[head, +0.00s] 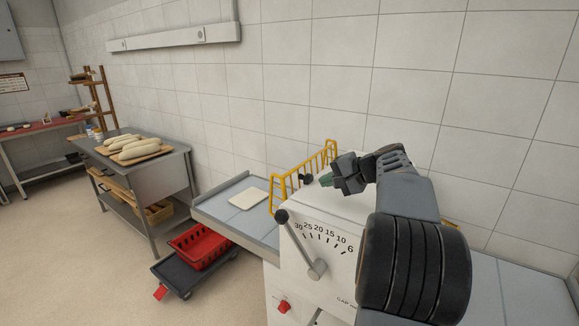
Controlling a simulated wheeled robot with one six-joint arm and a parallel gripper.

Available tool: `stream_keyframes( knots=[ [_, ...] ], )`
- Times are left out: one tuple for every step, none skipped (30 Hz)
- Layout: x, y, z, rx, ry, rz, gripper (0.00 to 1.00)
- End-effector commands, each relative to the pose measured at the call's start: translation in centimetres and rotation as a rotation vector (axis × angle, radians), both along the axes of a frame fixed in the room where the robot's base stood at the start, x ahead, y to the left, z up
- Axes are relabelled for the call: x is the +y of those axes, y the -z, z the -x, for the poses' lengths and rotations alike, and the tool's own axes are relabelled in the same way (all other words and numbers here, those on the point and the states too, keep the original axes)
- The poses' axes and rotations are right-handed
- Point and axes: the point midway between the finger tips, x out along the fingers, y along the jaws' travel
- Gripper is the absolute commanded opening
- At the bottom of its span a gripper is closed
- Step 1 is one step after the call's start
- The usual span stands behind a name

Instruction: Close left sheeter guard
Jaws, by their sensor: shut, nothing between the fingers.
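The left sheeter guard (304,172) is a yellow barred frame. It stands up along the left side of the white sheeter housing (325,207), above the inner end of the grey left table (262,221). My gripper (324,182) is over the housing top, just right of the guard, with its fingers pointing left. It is shut and empty. A small dark knob sits between the fingertips and the guard bars; I cannot tell whether they touch. A pale flat piece (248,198) lies on the left table.
A lever with a black knob (282,216) and a thickness dial are on the housing front, with a red knob (284,307) below. A dolly with a red crate (200,246) stands on the floor at left. Beyond it is a steel table (168,168) with loaves. My arm hides the housing's right part.

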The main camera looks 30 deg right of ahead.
Motion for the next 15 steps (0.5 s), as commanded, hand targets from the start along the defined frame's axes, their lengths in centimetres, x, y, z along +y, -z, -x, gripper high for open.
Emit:
stream_keyframes(
  knots=[
    [-1.6, -0.6, 0.0, -0.025, 0.026, -0.022, 0.00],
    [-2.2, -0.8, 0.0, -0.040, 0.034, -0.033, 0.00],
    [-2.8, -1.0, -0.1, -0.053, 0.043, -0.043, 0.00],
    [-3.0, -1.2, -0.3, -0.060, 0.048, -0.050, 0.00],
    [-3.2, -1.1, -0.4, -0.065, 0.052, -0.053, 0.00],
    [-3.2, -1.0, -0.8, -0.070, 0.055, -0.056, 0.00],
    [-3.1, -0.9, -1.1, -0.072, 0.057, -0.058, 0.00],
    [-2.9, -0.8, -1.4, -0.073, 0.056, -0.059, 0.00],
    [-2.6, -0.5, -2.0, -0.072, 0.057, -0.058, 0.00],
    [-2.4, -0.3, -2.4, -0.072, 0.057, -0.058, 0.00],
    [-2.1, 0.0, -2.9, -0.072, 0.056, -0.058, 0.00],
    [-1.8, 0.3, -3.5, -0.070, 0.056, -0.058, 0.00],
    [-1.5, 0.6, -3.9, -0.069, 0.056, -0.059, 0.00],
    [-1.3, 0.8, -4.4, -0.070, 0.056, -0.058, 0.00],
    [-0.9, 1.1, -5.1, -0.070, 0.056, -0.058, 0.00]
  ],
)
